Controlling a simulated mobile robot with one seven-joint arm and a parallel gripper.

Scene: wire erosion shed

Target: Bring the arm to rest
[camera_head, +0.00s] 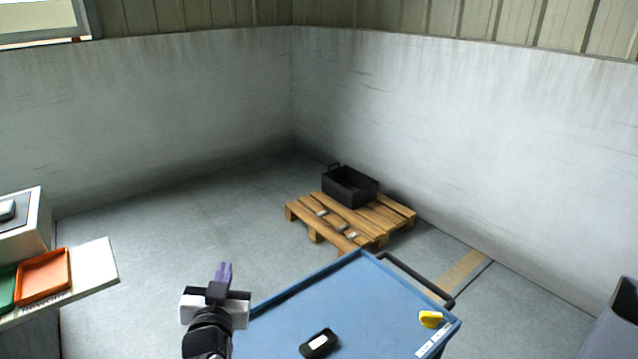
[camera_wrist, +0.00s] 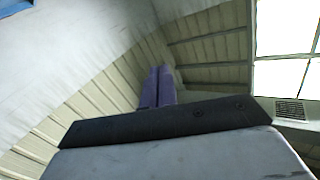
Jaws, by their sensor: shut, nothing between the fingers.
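My gripper (camera_head: 224,272) is at the lower middle of the head view, raised beside the left edge of a blue cart. Its purple fingers are together with nothing between them. In the wrist view the closed fingers (camera_wrist: 158,87) point toward the upper wall and roof panels, with no object near them. The arm below the wrist runs out of the bottom of the head view.
A blue cart (camera_head: 300,310) carries a black device (camera_head: 319,343) and a yellow item (camera_head: 431,319). Behind it a wooden pallet (camera_head: 375,222) holds a black crate (camera_head: 350,186). At left, a table (camera_head: 95,262) bears an orange tray (camera_head: 44,276). Floor between is clear.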

